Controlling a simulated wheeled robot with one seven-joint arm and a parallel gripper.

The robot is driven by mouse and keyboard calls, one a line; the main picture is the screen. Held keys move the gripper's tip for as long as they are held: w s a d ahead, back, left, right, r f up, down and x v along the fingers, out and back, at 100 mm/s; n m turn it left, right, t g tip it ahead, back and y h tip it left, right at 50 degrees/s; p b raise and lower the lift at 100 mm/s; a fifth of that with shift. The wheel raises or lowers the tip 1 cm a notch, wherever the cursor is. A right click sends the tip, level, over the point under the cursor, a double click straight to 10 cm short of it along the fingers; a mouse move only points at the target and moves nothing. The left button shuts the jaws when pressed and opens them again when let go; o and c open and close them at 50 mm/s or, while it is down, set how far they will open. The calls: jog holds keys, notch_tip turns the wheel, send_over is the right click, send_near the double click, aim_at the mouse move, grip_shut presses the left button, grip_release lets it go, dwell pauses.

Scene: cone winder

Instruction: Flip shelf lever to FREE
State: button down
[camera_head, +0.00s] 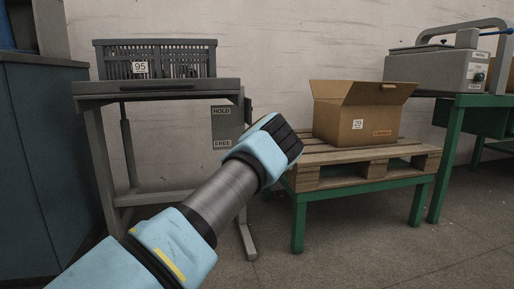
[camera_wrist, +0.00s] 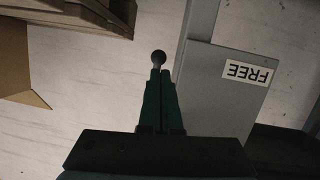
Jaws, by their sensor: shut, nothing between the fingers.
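The shelf (camera_head: 155,88) is a grey stand at the left with a grey plate (camera_head: 229,128) at its right side. The plate has a HOLD label (camera_head: 222,110) above and a FREE label (camera_head: 222,144) below. In the wrist view the FREE label (camera_wrist: 248,72) appears upside down, right of my gripper. My gripper (camera_wrist: 160,72) is shut and empty, with dark green fingers. A dark round knob (camera_wrist: 158,57), seemingly the lever's end, shows just past the fingertips; I cannot tell if they touch. The lever's shaft is hidden, and my arm covers that area in the head view.
A dark slatted crate (camera_head: 190,59) marked 95 stands on the shelf. At right, a cardboard box (camera_head: 357,125) sits on a wooden pallet (camera_head: 375,157) on a green stand (camera_head: 360,188). A grey machine (camera_head: 440,66) stands farther right. A blue cabinet (camera_head: 45,160) is at the left.

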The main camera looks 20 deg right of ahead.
jog(key=s+a+f+p, duration=0.1)
jog(key=s+p, duration=0.1)
jog(key=s, duration=0.6)
jog(key=shift+a+f, duration=0.35)
jog(key=w+a+n+g+y+p, duration=0.1)
jog(key=a+n+g+y+p, duration=0.15)
jog(key=a, duration=1.35)
jog(key=s+a+f+n+g+y+p, duration=0.15)
jog(key=s+a, duration=0.25)
jog(key=a, duration=0.4)
jog(key=s+a+g+y+p, duration=0.1)
jog(key=s+a+g, duration=0.15)
jog(key=a, duration=0.55)
jog(key=s+a+r+m+g+h+p, duration=0.1)
jog(key=s+a+r+g+p, duration=0.15)
jog(key=s, duration=0.95)
jog(key=s+a+r+m+g+h+p, duration=0.1)
jog(key=s+a+r+m+g, duration=0.2)
jog(key=s, duration=0.8)
jog(key=s+a+r+g+p, duration=0.1)
jog(key=s+a+r+p, duration=0.2)
jog(key=s, duration=0.9)
notch_tip(320, 180, up, 37)
jog(key=a+p, duration=0.1)
jog(key=p, duration=3.6)
jog(key=shift+a+r, duration=0.15)
jog(key=shift+r, duration=0.05)
